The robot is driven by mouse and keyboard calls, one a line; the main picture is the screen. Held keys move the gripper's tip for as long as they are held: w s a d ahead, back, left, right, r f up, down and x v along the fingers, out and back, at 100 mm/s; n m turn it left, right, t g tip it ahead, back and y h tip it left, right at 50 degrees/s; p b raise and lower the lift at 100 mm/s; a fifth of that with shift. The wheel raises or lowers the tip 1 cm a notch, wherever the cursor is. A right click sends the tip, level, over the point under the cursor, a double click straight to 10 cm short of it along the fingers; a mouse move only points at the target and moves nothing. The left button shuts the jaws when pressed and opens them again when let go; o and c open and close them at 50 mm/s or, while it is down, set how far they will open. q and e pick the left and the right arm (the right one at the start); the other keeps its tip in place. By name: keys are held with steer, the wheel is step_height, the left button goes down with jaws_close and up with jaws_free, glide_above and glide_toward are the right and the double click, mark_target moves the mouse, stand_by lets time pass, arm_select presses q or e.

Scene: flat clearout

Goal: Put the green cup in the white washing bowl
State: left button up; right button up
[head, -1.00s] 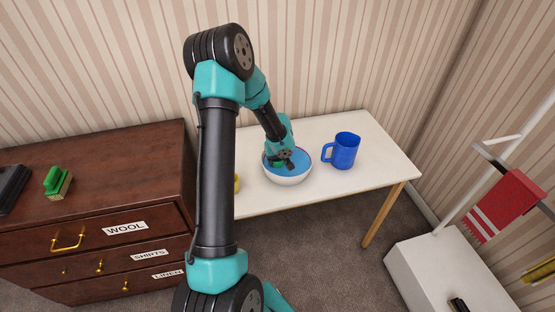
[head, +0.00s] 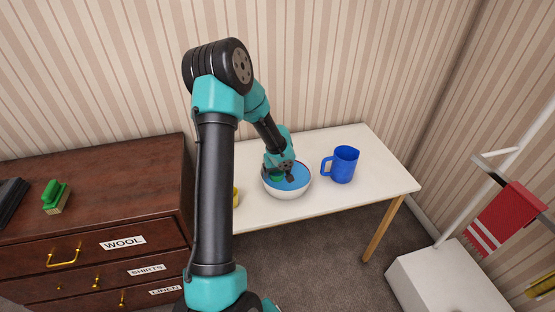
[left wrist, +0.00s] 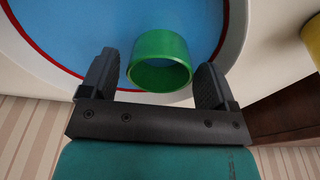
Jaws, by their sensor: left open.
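The white washing bowl (head: 287,193) stands on the white table and has a blue inside with a red line near its rim. It also fills much of the left wrist view (left wrist: 240,30). The green cup (left wrist: 160,62) is in the bowl, between my left gripper's open fingers, with a gap on either side. In the head view the green cup (head: 277,179) is partly hidden by my gripper. My left gripper (head: 283,178) is open, low over the bowl; it also shows in the left wrist view (left wrist: 155,80). My right gripper is not in view.
A blue jug (head: 344,165) stands right of the bowl. A yellow thing (head: 236,197) is left of it, mostly hidden by my arm. A brown drawer chest (head: 100,190) with a green brush (head: 55,196) stands left. The table's right end is clear.

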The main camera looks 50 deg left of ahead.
mark_target(278, 186)
arm_select(q)
step_height(278, 186, up, 11)
steer(key=d, duration=0.1)
steer(key=shift+s+d, duration=0.25)
steer(key=shift+s, duration=0.2)
steer(key=shift+f, duration=0.1)
